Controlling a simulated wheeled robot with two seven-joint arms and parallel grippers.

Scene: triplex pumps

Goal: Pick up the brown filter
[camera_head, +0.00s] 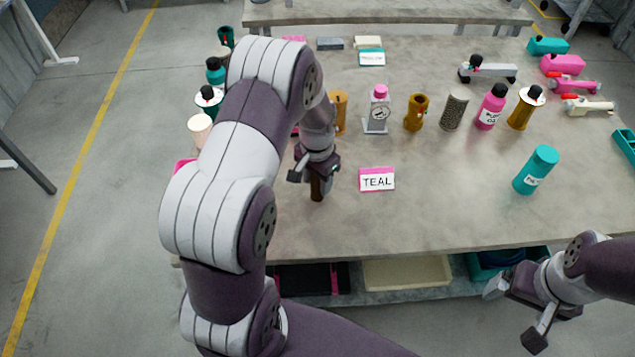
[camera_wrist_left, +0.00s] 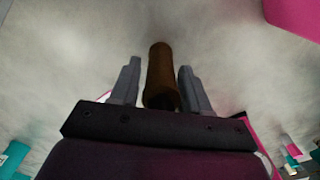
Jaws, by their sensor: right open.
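A dark brown cylinder (camera_head: 317,189), which I take for the brown filter, is at my left gripper on the near left part of the table. In the left wrist view the brown filter (camera_wrist_left: 161,75) lies between the two fingers, with a visible gap at least on its left side. My left gripper (camera_head: 315,176) is open around it; it also shows in the left wrist view (camera_wrist_left: 160,85). The filter's upper part is hidden by the gripper in the head view. My right gripper (camera_head: 515,312) is open and empty, off the table's front edge at the right.
A pink and white TEAL sign (camera_head: 377,180) stands right of my left gripper. A teal bottle (camera_head: 536,170) stands further right. The middle front is clear.

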